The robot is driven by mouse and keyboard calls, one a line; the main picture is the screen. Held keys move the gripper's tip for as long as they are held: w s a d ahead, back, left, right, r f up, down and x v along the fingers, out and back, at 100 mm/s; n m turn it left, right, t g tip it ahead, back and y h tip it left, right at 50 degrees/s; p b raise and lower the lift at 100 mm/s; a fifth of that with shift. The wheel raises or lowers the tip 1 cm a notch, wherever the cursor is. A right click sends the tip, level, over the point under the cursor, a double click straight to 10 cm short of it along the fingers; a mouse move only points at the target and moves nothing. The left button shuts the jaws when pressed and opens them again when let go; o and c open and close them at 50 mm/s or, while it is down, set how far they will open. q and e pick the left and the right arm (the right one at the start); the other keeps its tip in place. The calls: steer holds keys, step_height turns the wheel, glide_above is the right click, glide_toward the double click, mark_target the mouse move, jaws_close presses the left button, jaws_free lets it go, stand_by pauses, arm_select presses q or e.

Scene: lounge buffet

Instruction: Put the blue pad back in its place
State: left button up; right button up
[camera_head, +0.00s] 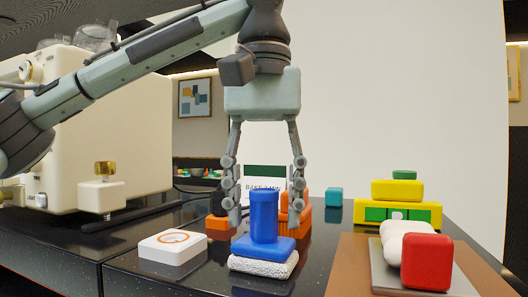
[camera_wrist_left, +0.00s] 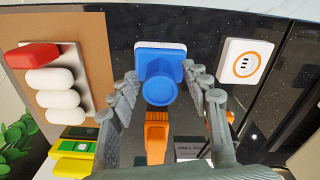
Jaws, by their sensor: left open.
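The blue pad (camera_head: 264,246) is a flat blue block with an upright blue cylinder on top. It rests on a white, rough-textured block (camera_head: 263,264) on the dark counter. In the left wrist view the blue pad (camera_wrist_left: 159,77) shows between the fingers, its cylinder toward the camera. My left gripper (camera_head: 264,212) points down over it, open. Its fingers stand on either side of the cylinder, with gaps, and hold nothing. My right gripper is not in view.
A white square with an orange ring (camera_head: 172,247) lies left. Orange blocks (camera_head: 304,217) and a small sign stand behind. A brown board (camera_head: 342,268) with a tray of white pieces and a red block (camera_head: 427,262) is right. Yellow and green blocks (camera_head: 398,213) stand behind it.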

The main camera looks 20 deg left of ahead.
arm_select(q)
step_height(320, 180, up, 12)
stand_by(0.6)
stand_by(0.4)
